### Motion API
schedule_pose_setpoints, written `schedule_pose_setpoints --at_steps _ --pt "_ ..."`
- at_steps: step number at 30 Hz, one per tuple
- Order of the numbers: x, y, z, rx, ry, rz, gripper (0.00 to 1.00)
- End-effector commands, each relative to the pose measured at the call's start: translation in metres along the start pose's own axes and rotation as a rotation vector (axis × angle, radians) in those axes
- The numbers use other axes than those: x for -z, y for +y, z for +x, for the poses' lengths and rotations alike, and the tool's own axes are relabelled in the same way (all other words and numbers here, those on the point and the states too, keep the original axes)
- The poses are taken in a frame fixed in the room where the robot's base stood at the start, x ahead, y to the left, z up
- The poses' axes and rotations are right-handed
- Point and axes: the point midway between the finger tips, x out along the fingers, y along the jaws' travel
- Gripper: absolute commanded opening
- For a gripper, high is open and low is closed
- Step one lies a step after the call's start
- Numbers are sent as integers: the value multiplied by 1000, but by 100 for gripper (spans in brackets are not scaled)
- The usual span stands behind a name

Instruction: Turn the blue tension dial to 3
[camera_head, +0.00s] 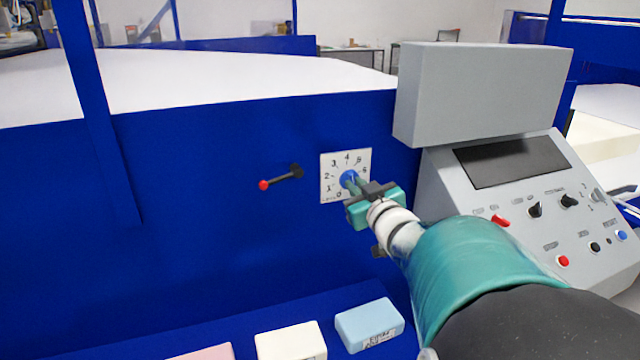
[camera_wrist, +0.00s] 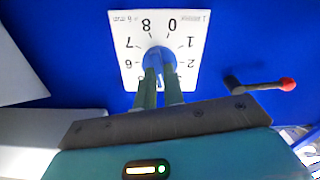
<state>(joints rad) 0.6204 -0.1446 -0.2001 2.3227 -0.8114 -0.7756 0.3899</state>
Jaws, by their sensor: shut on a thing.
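The blue tension dial (camera_head: 347,178) sits in the middle of a white numbered plate (camera_head: 328,158) on the blue machine wall. My gripper (camera_head: 355,183) reaches it from the lower right and is shut on the dial. In the wrist view the plate (camera_wrist: 192,27) appears upside down, and the two fingers (camera_wrist: 160,82) close on both sides of the dial (camera_wrist: 158,54). A small pale mark shows between the fingers, but I cannot tell which number it points to. The fingers hide the numbers on the plate's lower side there.
A black lever with a red knob (camera_head: 264,185) sticks out left of the plate. A grey control console (camera_head: 480,185) with a grey box (camera_head: 485,95) above stands to the right. Blue (camera_head: 368,325), white (camera_head: 290,343) and pink (camera_head: 205,353) foam blocks lie below.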

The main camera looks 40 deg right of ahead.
Motion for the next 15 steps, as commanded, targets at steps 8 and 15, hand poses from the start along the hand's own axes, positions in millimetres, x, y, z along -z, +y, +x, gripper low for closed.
schedule_pose_setpoints --at_steps 8,15 --pt "-1 -1 1 1 -2 -221 0" --pt "-1 -1 1 0 -3 -375 0"
